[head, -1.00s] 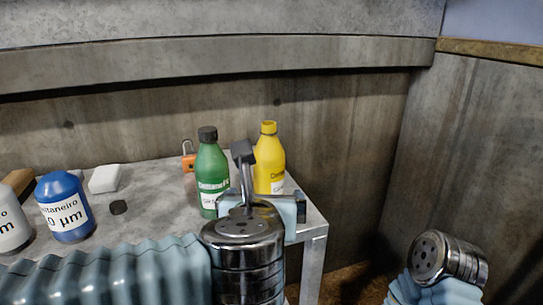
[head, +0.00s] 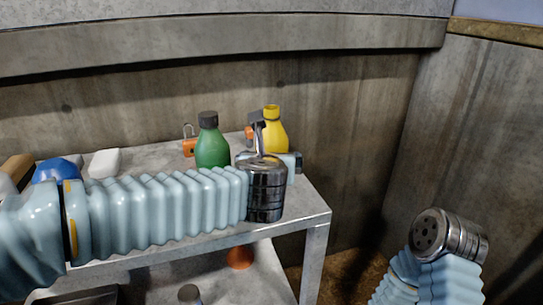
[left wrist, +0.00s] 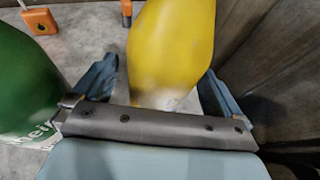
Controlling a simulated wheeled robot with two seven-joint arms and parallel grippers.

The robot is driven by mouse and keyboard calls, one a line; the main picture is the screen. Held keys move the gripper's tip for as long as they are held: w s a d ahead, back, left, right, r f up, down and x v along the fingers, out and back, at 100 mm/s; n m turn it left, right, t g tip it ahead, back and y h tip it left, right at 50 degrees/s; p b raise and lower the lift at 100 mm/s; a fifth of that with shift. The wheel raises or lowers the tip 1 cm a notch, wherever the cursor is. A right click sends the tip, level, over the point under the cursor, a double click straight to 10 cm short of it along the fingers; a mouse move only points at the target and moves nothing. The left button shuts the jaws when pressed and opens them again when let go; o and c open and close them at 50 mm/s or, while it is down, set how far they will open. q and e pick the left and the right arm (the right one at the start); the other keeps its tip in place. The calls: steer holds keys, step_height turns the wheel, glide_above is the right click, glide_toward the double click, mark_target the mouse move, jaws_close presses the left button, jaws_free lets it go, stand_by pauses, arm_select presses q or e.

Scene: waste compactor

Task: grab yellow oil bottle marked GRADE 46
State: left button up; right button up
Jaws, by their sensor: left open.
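The yellow bottle (head: 271,132) stands on the grey table near its right end. Its label is not readable now. In the left wrist view the yellow bottle (left wrist: 170,45) fills the space between the two blue fingers of my open left gripper (left wrist: 160,88). A narrow gap shows beside the bottle on each side. In the head view my left gripper (head: 292,162) is at the bottle, with its fingers mostly hidden behind the metal wrist. My right wrist shows at the lower right, away from the table; its gripper is not visible.
A green bottle (head: 212,145) stands just left of the yellow one; it also shows in the left wrist view (left wrist: 25,90). An orange padlock (head: 189,147), white block (head: 104,163) and blue container (head: 57,170) are farther left. Concrete walls stand behind and right.

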arm_select(q)
steer(key=shift+w+f, duration=0.3)
steer(key=shift+w, duration=0.3)
steer(key=c, duration=1.2)
steer(key=shift+r, duration=0.1)
steer(key=shift+c, duration=1.2)
